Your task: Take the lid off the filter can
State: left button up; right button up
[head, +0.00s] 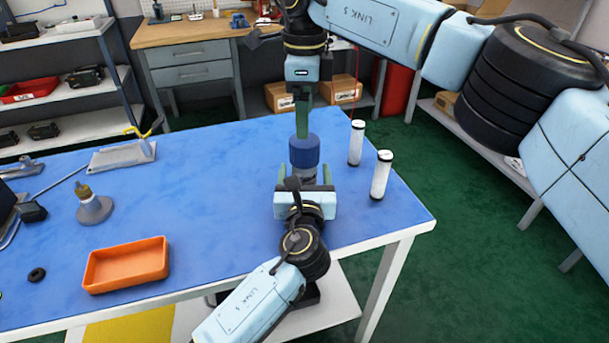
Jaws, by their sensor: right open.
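The filter can (304,174) stands on the blue table, a grey body with a dark blue lid (304,151) on top. The lid is on the can. My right gripper (302,135) points down from above, its green fingers open, seen edge-on, with the tips at the lid's top edge. I cannot tell whether they touch the lid. My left gripper (305,178) comes in low from the front, with its fingers on either side of the can's body. It hides the lower can, and I cannot tell whether its fingers touch the can.
Two white cylinders with black ends, one farther back (356,143) and one nearer (381,175), stand close to the right of the can. An orange tray (127,265), a grey cone-shaped part (94,208) and a black ring (37,274) are on the left. The table's middle left is clear.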

pick_arm(q)
jog(key=shift+w, duration=0.85)
